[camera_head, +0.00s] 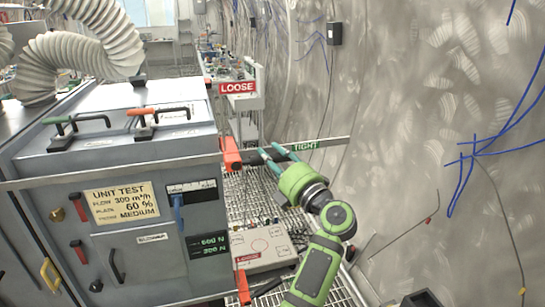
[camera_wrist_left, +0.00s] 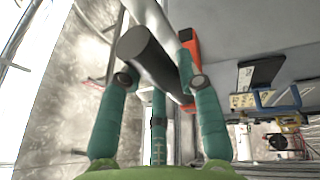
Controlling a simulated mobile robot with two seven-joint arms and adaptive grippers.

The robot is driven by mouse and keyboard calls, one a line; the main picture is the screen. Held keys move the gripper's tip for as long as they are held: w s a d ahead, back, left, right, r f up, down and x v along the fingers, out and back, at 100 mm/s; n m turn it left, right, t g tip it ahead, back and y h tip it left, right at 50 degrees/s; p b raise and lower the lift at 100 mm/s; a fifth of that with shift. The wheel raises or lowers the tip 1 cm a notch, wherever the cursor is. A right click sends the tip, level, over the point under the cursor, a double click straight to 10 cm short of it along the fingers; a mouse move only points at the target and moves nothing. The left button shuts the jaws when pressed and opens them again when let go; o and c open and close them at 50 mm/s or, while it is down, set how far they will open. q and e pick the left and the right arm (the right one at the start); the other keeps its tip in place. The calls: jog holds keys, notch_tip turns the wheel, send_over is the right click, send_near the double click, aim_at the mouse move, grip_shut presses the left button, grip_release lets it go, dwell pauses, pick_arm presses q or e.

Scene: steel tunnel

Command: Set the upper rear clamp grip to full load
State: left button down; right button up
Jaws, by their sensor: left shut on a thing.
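The upper rear clamp has an orange body (camera_head: 232,153) on the rear edge of the grey cabinet (camera_head: 110,140). It also shows in the left wrist view (camera_wrist_left: 191,60). Its dark round grip (camera_head: 255,158) sticks out to the right, towards the green TIGHT label (camera_head: 306,145). A red LOOSE label (camera_head: 237,87) is higher up. My left gripper (camera_head: 273,156) has its teal fingers shut around the grip; in the left wrist view the grip's dark end (camera_wrist_left: 146,48) shows between them. The fingers partly hide the grip. My right gripper is not in view.
A lower orange clamp (camera_head: 243,287) sits near another LOOSE label (camera_head: 248,258). A pale panel (camera_head: 262,246) lies on the grating (camera_head: 250,200). The curved steel wall (camera_head: 400,130) closes in the right side. Ribbed hoses (camera_head: 75,50) hang over the cabinet.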

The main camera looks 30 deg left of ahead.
aim_at(274, 155)
pick_arm(q)
jog(key=c, duration=0.8)
grip_release()
jog(key=shift+f, duration=0.1)
notch_tip(274, 155, up, 10)
jog(key=shift+r, duration=0.1)
jog(key=shift+d, duration=0.1)
